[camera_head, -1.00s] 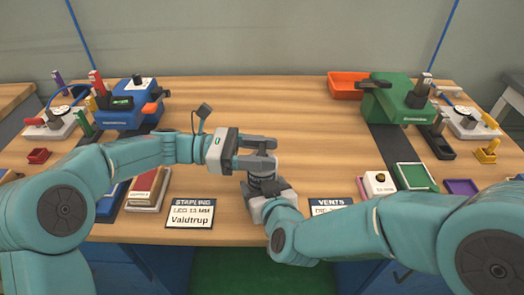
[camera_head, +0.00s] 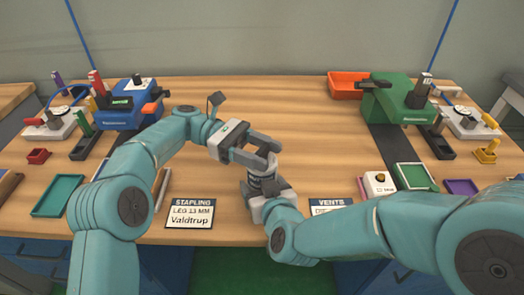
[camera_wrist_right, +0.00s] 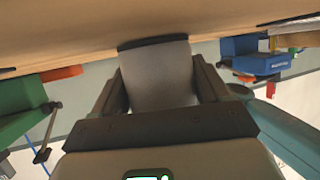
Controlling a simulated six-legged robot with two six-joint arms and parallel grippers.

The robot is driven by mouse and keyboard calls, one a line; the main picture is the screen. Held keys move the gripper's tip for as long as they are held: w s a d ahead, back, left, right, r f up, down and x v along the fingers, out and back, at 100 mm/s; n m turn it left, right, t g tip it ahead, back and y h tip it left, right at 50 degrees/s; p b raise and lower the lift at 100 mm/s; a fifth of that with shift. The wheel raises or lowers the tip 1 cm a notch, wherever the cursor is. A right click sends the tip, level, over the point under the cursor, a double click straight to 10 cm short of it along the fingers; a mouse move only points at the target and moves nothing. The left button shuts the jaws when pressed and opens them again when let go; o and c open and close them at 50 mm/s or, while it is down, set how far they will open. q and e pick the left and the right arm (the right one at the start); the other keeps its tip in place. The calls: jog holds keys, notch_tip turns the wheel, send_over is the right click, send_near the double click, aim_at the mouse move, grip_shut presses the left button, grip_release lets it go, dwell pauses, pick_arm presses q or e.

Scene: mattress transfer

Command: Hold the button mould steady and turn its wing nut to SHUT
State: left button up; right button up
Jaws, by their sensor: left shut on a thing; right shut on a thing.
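The button mould (camera_head: 262,170), a small grey cylinder with a dark band, stands upright near the table's front middle. My right gripper (camera_head: 264,186) is shut around its lower body from the front. In the right wrist view the mould (camera_wrist_right: 160,78) sits between the two fingers of that gripper (camera_wrist_right: 160,95). My left gripper (camera_head: 265,150) is shut at the mould's top, its fingers slanting down to the right. The wing nut and any SHUT mark are hidden by those fingers.
A STAPLING card (camera_head: 190,213) and a VENTS card (camera_head: 330,206) lie at the front edge. A blue machine (camera_head: 125,108) stands back left, a green machine (camera_head: 395,100) and orange bin (camera_head: 345,86) back right. The middle table behind the mould is clear.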

pick_arm(q)
jog(key=shift+m+g+y, duration=0.5)
jog(key=shift+m+g, duration=0.1)
jog(key=shift+g, duration=0.2)
jog(key=o, duration=1)
jog(key=shift+c, duration=0.2)
jog(key=shift+r+n+t, duration=0.1)
jog(key=shift+n+t, duration=0.3)
jog(key=shift+t+h, duration=0.4)
jog(key=shift+h, duration=0.1)
jog(key=n+t+h, duration=0.1)
jog(key=n+t, duration=0.1)
jog(key=t, duration=0.1)
jog(key=n+t+h, duration=0.1)
jog(key=n+t, duration=0.2)
jog(key=shift+s+t, duration=0.1)
jog(key=shift+t, duration=0.3)
jog(key=a+f+t+y, duration=0.1)
jog(key=a+t+y, duration=0.1)
jog(key=a, duration=1)
jog(key=a+f+n+t+y, duration=0.1)
jog(key=a+t+y, duration=0.1)
jog(key=a, duration=1)
jog(key=w+a+f+t+y, duration=0.1)
jog(key=a+t+y, duration=0.1)
jog(key=a, duration=1.1)
jog(key=shift+f+n+y, duration=0.3)
jog(key=shift+f+y, duration=0.1)
jog(key=shift+y, duration=0.3)
